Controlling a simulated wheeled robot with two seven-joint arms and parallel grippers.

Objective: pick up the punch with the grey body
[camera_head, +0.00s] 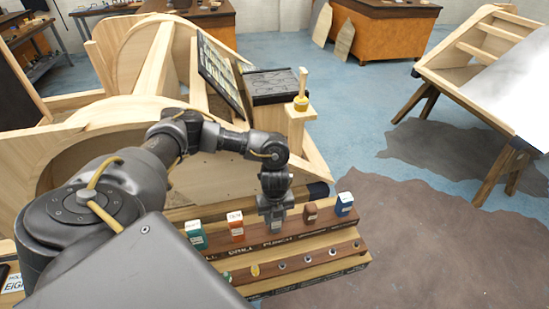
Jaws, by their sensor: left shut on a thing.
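My left gripper (273,211) points straight down over the wooden tool rack (290,237). It is shut on the grey-bodied punch (277,225), whose small grey body with a pale label shows just below the fingers. The punch is upright at the rack's upper row, in line with the other tools there. Its upper part is hidden by the fingers, and I cannot tell whether it is clear of the rack. My right gripper is not in view.
A green tool (195,236) and an orange one (236,226) stand left of the punch. A brown one (311,212) and a blue one (344,204) stand right of it. A wooden post with a yellow-handled tool (301,101) rises behind. Open floor lies to the right.

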